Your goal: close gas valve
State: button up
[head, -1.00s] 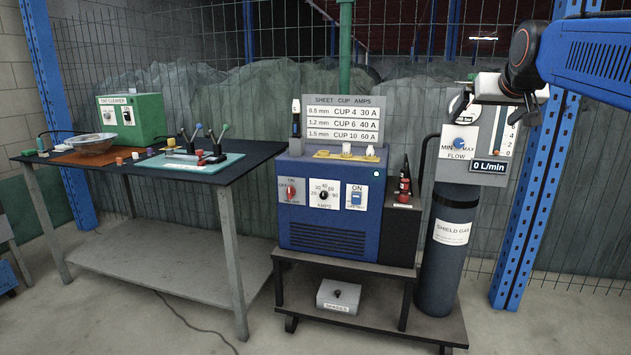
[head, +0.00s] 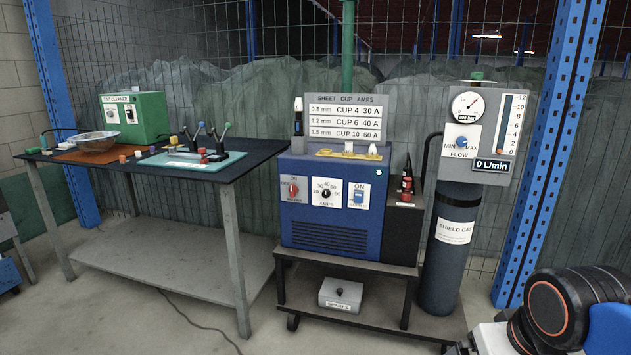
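The dark shield gas cylinder (head: 446,262) stands upright at the right of the welding cart. A grey gas panel (head: 497,168) sits above it. The panel carries a round pressure gauge (head: 467,105) labelled 200 bar, a blue FLOW knob (head: 461,142) between MIN and MAX, a flow scale (head: 511,122) and a display (head: 492,165) reading 0 L/min. A small green-topped part (head: 477,77) shows at the panel's top edge; I cannot tell whether it is the gas valve. My arm is at the lower right, apart from the panel. My gripper's fingertips are not visible.
A blue welder (head: 333,210) with red and blue switches stands on the cart (head: 345,262), beside the cylinder. A blue rack post (head: 555,140) rises to the right. A workbench (head: 205,172) with tools and a green box (head: 134,117) is at left. Space before the panel looks clear.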

aim_at(475, 76)
jog(key=i+l, duration=0.15)
jog(key=i, duration=0.15)
jog(key=i+l+z, duration=0.15)
jog(key=i, duration=0.15)
jog(key=i+j+z, duration=0.15)
jog(key=i+j, duration=0.2)
jog(key=i+j+z, duration=0.15)
jog(key=i+j, duration=0.15)
jog(key=j, duration=0.15)
